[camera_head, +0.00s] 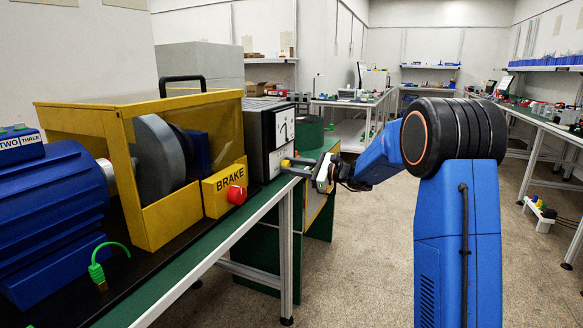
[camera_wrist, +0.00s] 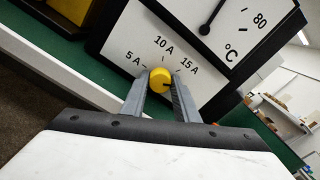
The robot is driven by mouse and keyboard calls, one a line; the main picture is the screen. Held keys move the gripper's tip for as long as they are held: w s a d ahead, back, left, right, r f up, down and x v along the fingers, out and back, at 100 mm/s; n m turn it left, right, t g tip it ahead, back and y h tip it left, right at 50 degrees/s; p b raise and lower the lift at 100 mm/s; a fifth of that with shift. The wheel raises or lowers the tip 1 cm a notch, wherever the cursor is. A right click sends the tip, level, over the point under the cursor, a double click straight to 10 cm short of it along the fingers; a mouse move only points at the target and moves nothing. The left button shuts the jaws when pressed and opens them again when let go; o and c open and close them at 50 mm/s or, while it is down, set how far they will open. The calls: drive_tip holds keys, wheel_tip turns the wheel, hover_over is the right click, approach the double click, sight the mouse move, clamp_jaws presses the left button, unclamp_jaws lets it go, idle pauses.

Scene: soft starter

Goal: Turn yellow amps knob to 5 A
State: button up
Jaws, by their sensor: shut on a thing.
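The yellow amps knob (camera_wrist: 159,79) sits on a white panel face (camera_wrist: 128,38) in the wrist view. The marks 5 A, 10 A and 15 A arc around it, with 5 A at its upper left and 15 A at its upper right. My gripper (camera_wrist: 160,92) is shut on the knob, one finger on each side. A small dark mark shows on the knob's right part, but its exact pointing direction is hard to tell. In the head view my gripper (camera_head: 296,163) reaches the front of the dark-framed meter box (camera_head: 266,135), and the knob is small there.
A temperature dial (camera_wrist: 213,22) with °C is beside the amps scale. Left of the meter box stand a yellow guard frame (camera_head: 172,217), a brake box with a red button (camera_head: 237,194) and a blue motor (camera_head: 50,215). The floor (camera_head: 350,275) in front is open.

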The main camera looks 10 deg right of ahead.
drive_tip(key=n, duration=1.5)
drive_tip(key=shift+f+n, duration=0.1)
drive_tip(key=shift+n, duration=0.2)
drive_tip(key=n, duration=0.3)
drive_tip(key=shift+n, duration=0.3)
drive_tip(key=n, duration=0.3)
drive_tip(key=shift+n, duration=0.3)
drive_tip(key=n, duration=0.3)
drive_tip(key=shift+f+n, duration=0.1)
drive_tip(key=shift+n, duration=2)
